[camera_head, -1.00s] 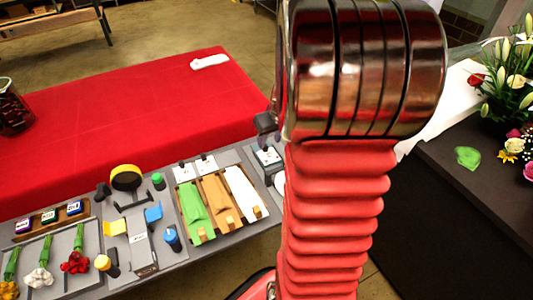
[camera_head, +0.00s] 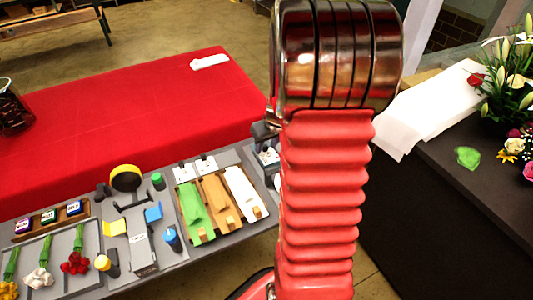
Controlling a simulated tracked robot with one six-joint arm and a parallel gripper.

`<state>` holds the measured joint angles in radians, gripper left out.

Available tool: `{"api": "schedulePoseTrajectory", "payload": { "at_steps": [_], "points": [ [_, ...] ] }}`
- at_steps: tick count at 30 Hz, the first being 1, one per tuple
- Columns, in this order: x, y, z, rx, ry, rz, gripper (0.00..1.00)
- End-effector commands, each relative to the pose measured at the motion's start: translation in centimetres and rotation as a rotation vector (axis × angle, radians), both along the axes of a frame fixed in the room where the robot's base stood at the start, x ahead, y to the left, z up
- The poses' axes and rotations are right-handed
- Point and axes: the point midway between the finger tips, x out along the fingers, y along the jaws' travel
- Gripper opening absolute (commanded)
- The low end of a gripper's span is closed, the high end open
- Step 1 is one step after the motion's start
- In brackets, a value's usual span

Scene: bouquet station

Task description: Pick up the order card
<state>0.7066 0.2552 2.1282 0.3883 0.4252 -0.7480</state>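My red ribbed arm with its polished metal joint fills the middle of the view and hides what lies behind it. My gripper's fingers cannot be made out. A small dark grey part shows at the left edge of the metal joint; I cannot tell whether it belongs to the gripper. Small white cards with dark marks stand at the back of the grey station table: a left one (camera_head: 184,171), a middle one (camera_head: 206,164) and one partly hidden by my arm (camera_head: 268,156). I cannot tell which, if any, is the order card.
The grey table (camera_head: 222,243) also holds a tray of green, brown and white wraps (camera_head: 245,192), a yellow-topped roll (camera_head: 126,178), and flowers (camera_head: 75,263). A red-covered table (camera_head: 120,115) lies behind. A dark counter (camera_head: 440,195) with white paper (camera_head: 430,105) is at right.

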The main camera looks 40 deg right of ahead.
Motion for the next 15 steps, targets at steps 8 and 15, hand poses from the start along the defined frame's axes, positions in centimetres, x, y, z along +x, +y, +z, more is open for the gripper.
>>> {"api": "schedulePoseTrajectory", "payload": {
  "at_steps": [8,15],
  "points": [
    [0.01,0.02,0.02,0.0,0.0,0.001,0.3],
    [0.01,0.03,0.02,0.0,0.0,0.001,0.13]
  ]
}}
